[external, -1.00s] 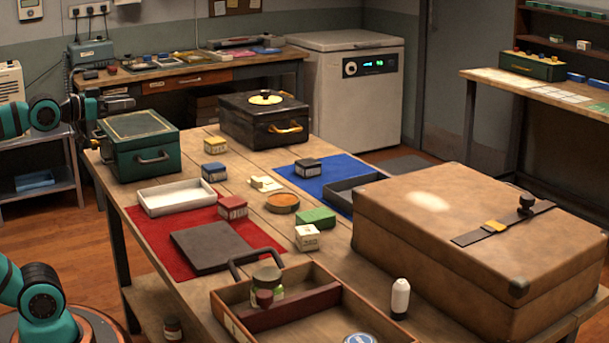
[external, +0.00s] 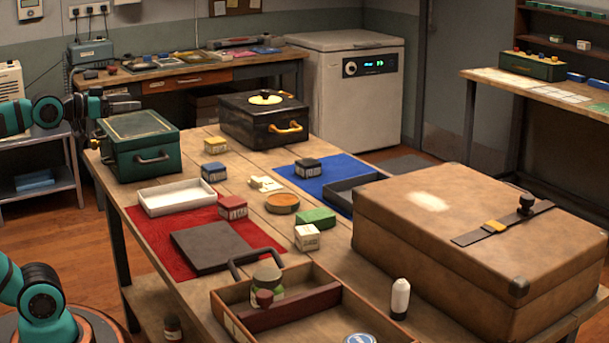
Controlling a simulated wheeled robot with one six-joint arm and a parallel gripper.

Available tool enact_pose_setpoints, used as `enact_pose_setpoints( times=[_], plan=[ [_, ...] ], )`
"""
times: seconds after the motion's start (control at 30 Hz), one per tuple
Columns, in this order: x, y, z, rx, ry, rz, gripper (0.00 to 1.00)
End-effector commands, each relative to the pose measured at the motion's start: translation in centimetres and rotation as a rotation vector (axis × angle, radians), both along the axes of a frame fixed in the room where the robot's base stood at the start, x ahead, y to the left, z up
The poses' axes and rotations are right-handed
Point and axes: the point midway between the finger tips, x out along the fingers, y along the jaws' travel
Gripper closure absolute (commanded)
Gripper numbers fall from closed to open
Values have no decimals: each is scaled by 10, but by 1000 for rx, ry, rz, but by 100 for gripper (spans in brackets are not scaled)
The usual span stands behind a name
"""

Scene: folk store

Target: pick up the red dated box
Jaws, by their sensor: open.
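The red dated box (external: 233,208) is a small cube with a pale label bearing dark marks on its front. It sits at the right edge of the red cloth (external: 157,243), beside the white tray (external: 178,197) and behind the dark grey slab (external: 213,246). My gripper (external: 138,104) is at the upper left, above and behind the green metal case (external: 139,149). It is open and holds nothing that I can see. It is well apart from the red box.
A green box (external: 317,217), round wooden dish (external: 282,203), wooden tray (external: 228,318) and large brown case (external: 450,240) crowd the right and front. Bare wood shows between them.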

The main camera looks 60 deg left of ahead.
Motion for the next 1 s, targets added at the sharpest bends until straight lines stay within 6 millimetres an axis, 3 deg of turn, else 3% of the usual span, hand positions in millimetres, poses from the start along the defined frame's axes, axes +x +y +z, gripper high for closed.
enact_pose_setpoints(
  times=[0.5,1.0],
  plan=[
    [100,-42,-36,-87,518,-47,20],
    [170,-97,-83,-98,1044,10,20]
  ],
)
